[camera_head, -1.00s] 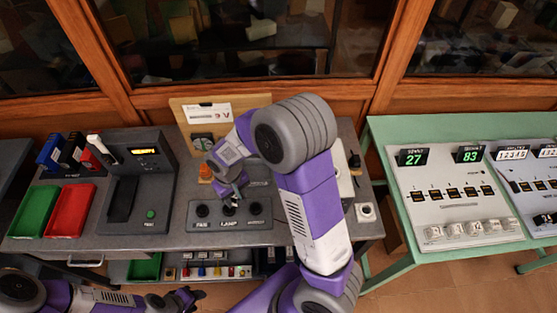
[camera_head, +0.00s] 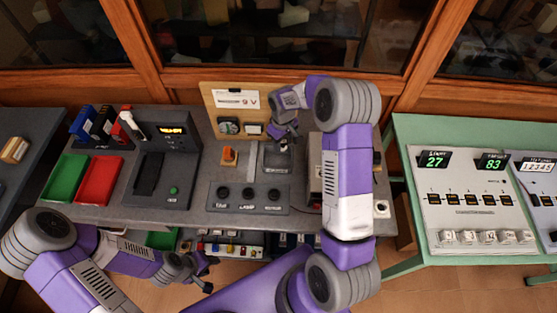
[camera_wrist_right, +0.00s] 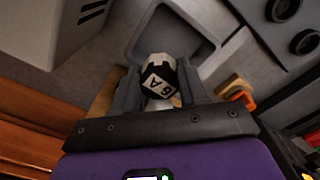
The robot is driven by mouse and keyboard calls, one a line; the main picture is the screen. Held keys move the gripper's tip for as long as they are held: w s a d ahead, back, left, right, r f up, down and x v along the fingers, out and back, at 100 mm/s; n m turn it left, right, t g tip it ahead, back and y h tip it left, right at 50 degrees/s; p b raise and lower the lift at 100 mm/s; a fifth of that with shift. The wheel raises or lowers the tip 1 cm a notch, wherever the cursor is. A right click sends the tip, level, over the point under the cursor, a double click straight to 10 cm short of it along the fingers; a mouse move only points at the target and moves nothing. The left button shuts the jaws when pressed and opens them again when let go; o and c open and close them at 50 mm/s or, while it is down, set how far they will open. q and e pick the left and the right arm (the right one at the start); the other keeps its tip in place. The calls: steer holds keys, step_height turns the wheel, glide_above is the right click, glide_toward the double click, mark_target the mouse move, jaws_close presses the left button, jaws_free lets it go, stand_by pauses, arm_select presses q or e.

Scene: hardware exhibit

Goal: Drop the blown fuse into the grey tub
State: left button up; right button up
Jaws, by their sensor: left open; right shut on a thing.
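My right gripper (camera_head: 286,134) is shut on a fuse (camera_wrist_right: 157,78), a pale cylinder with a dark band and a white label, seen between the fingers in the right wrist view. In the head view the fuse is hard to make out. The grey tub (camera_head: 263,164) is a shallow square tray on the bench; the right gripper is above its back part. In the right wrist view the tub (camera_wrist_right: 146,24) lies below and beyond the fuse. My left gripper (camera_head: 202,271) is open and empty in front of the bench.
A panel with three round black fittings (camera_head: 247,195) is in front of the tub. An orange piece (camera_head: 229,154) stands left of it, and a grey box (camera_head: 316,180) right. Green (camera_head: 64,177) and red (camera_head: 99,180) trays lie at the left.

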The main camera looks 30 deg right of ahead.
steer(key=shift+f+b, duration=1.65)
steer(key=shift+f, duration=1.1)
steer(key=shift+r, duration=0.1)
steer(key=o, duration=1.1)
steer(key=shift+r+p, duration=0.45)
steer(key=shift+r, duration=3.35)
